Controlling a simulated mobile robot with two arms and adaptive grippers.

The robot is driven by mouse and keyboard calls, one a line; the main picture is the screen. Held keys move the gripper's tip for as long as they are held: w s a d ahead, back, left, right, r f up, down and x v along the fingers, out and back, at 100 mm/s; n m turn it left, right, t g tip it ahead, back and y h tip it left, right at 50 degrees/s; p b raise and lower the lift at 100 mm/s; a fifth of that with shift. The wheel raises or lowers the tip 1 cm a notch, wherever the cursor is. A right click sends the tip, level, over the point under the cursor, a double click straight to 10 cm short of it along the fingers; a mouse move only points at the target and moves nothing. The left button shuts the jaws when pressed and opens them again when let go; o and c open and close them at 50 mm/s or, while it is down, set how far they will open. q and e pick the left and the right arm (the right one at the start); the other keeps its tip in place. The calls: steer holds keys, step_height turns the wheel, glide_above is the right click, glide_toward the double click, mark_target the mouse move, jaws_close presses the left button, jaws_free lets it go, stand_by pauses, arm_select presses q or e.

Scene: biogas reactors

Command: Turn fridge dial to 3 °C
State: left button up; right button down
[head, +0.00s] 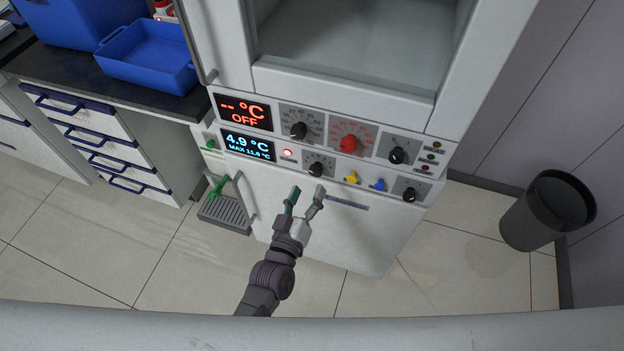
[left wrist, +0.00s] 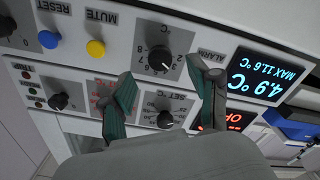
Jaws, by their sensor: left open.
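The fridge dial (head: 316,169) is a small black knob on the lower row of the white appliance's control panel. In the left wrist view the dial (left wrist: 160,60) appears upside down, with a scale marked in °C around it. The blue display (head: 248,146) beside it reads 4.9 °C, MAX 11.6 °C. My left gripper (head: 307,192) is open just below the dial in the head view. In the left wrist view its fingers (left wrist: 162,70) stand apart with the dial showing between their tips. Contact cannot be told. My right gripper is not in view.
Nearby are a red alarm lamp (head: 287,153), a yellow button (head: 352,177), a blue button (head: 378,185), a red knob (head: 348,144) and other black knobs. The upper display (head: 242,111) reads OFF. A black bin (head: 548,212) stands right; a blue tray (head: 148,57) sits on the left counter.

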arm_select(q)
steer(key=v, duration=0.7)
stand_by(0.3)
